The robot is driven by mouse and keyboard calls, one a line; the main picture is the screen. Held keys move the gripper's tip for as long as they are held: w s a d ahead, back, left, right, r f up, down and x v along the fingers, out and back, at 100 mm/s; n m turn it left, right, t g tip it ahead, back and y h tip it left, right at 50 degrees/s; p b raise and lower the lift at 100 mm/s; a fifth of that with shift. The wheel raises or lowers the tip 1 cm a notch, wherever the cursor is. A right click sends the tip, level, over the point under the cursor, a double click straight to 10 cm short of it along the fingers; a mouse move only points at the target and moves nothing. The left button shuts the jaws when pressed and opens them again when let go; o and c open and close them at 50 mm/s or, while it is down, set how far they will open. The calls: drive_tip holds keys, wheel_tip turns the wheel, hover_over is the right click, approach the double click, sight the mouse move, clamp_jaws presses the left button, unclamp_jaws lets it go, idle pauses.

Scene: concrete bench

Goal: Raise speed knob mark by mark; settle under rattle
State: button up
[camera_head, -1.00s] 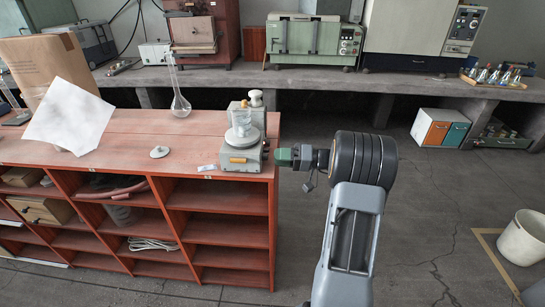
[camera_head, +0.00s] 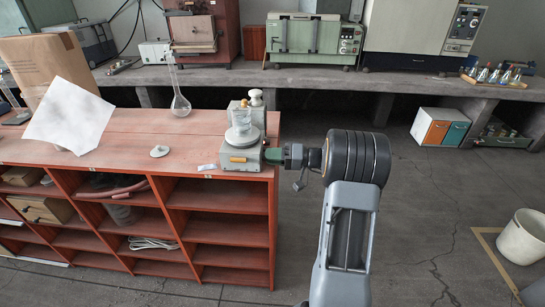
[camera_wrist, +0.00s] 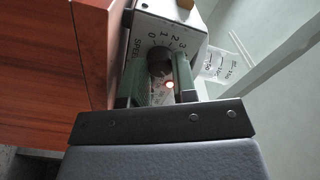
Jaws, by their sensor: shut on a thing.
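The grey stirrer (camera_head: 240,158) stands at the right end of the red-brown cabinet top, with a clear beaker (camera_head: 241,120) on its plate. In the wrist view its white side panel (camera_wrist: 146,27) shows SPEED lettering and marks including 0, 1, 2 and 3. My gripper (camera_head: 268,154) reaches in from the right. Its green fingers are shut on the dark speed knob (camera_wrist: 159,55), one on each side. The knob is mostly hidden, and I cannot tell which mark it points to. A small bright spot glows between the fingers. The beaker's graduations also show in the wrist view (camera_wrist: 214,66).
A small lidded white jar (camera_head: 256,97) stands behind the stirrer. A white disc (camera_head: 159,151), a flask (camera_head: 180,104) and a paper sheet (camera_head: 68,117) are to the left on the cabinet top (camera_head: 130,125). The floor right of the cabinet is clear around my arm.

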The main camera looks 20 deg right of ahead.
drive_tip(key=shift+m, duration=1.2)
drive_tip(key=o, duration=0.7)
drive_tip(key=shift+c, duration=0.2)
drive_tip(key=v, duration=1.4)
drive_tip(key=shift+b, duration=0.3)
drive_tip(key=shift+a, duration=0.1)
